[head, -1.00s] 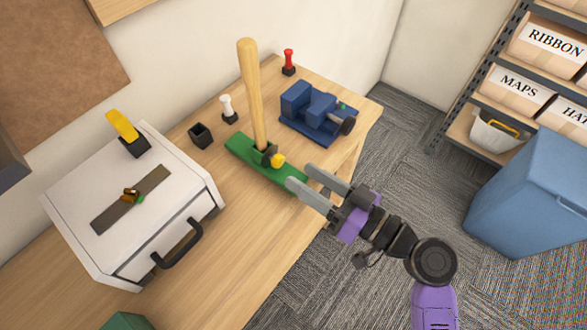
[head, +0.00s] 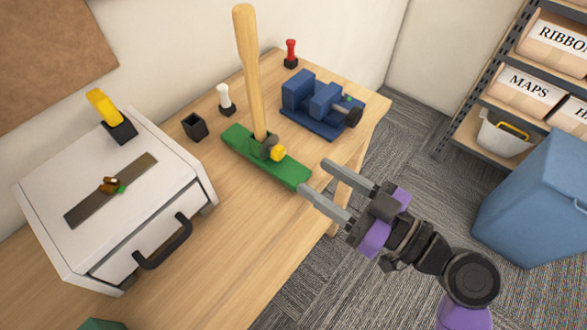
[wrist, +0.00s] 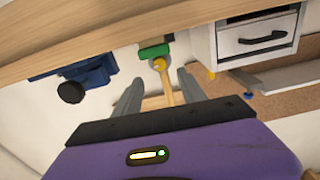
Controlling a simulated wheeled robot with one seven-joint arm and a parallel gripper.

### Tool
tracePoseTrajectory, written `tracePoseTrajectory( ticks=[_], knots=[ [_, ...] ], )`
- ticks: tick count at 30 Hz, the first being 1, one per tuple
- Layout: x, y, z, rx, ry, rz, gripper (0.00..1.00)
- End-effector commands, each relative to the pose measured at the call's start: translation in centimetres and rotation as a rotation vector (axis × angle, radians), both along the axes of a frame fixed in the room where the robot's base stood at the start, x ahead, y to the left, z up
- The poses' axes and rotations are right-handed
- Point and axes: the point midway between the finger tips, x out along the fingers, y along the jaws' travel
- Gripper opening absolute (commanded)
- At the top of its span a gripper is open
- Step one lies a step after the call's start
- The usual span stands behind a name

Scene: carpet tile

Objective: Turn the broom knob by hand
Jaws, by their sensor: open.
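The broom stands on the wooden table with a green head (head: 283,172) and an upright wooden handle (head: 249,75). Its yellow knob (head: 278,153) sits on the dark socket at the handle's foot. My gripper (head: 314,176) is open and empty, to the right of the knob and apart from it in the head view. In the wrist view the yellow knob (wrist: 159,64) shows beyond and between the two spread fingers (wrist: 160,85), with the handle running down from it and the green head above it.
A blue vise (head: 320,105) stands behind, near the table's right end. A white drawer box (head: 85,200) with a black handle stands at left. A black cup (head: 195,127), a white stamp (head: 226,99) and a red stamp (head: 291,54) stand at the back. A blue bin (head: 530,200) is at right.

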Motion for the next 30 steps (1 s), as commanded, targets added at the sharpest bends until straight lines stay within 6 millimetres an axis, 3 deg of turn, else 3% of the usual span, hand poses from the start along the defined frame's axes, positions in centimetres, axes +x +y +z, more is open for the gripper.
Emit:
tracePoseTrajectory(
  ticks=[5, 18, 30],
  knots=[
    [0.7, 0.9, 0.3, -0.022, -0.028, 0.0, 0.48],
    [4.3, 5.6, 0.2, -0.02, -0.025, 0.0, 0.48],
    [4.8, 6.2, 0.1, -0.02, -0.024, -0.001, 0.46]
  ],
)
